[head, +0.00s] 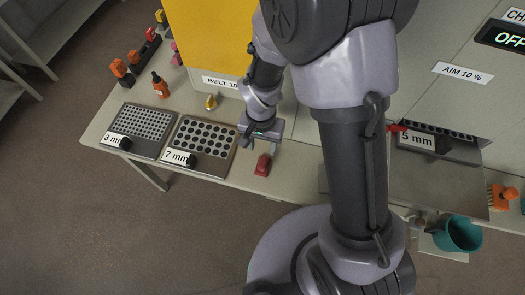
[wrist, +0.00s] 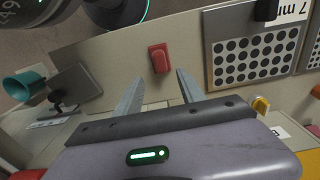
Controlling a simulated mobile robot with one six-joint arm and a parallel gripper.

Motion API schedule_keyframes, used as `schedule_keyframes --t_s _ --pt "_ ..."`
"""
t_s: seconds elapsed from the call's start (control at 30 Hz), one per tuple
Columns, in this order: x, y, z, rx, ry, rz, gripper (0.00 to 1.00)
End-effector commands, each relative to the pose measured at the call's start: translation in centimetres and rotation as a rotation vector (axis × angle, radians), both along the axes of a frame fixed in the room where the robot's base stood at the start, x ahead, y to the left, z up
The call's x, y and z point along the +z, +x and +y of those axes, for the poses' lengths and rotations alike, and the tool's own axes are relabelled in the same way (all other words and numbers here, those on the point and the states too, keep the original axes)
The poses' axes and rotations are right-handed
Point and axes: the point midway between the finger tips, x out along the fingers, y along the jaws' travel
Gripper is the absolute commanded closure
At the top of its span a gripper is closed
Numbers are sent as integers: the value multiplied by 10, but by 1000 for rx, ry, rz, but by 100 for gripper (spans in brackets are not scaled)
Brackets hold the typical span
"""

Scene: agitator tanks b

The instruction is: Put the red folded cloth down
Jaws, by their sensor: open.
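The red folded cloth (head: 263,165) lies on the pale bench top near its front edge, to the right of the 7 mm plate. It also shows in the wrist view (wrist: 159,58), just beyond the fingertips and between their lines. My gripper (head: 262,145) is above the bench, a little behind the cloth. In the wrist view my gripper (wrist: 160,80) has its two fingers spread apart with nothing between them. The cloth looks clear of both fingers.
The 7 mm perforated plate (head: 200,145) and the 3 mm plate (head: 138,130) lie to the left on the bench. A small yellow object (head: 211,102) stands behind. An orange bottle (head: 159,85) stands at the back left. A teal container (head: 458,234) is at the far right.

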Motion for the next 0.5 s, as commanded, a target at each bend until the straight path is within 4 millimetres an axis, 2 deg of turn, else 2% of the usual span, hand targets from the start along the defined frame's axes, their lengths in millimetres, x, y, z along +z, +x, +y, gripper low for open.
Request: schedule_keyframes --t_s 0.03,0.17,0.23,0.27,0.37,0.4,0.5 --pt "11 0 0 0 1 -1 53" --pt "26 1 -1 -2 2 -5 53" --pt "49 4 -5 -10 17 -33 53" --pt "65 4 -9 -14 26 -54 53" --pt "136 -3 -29 -35 74 -153 53" --pt "166 -12 -38 -43 95 -198 53" --pt "227 -45 -57 -50 141 -317 53"
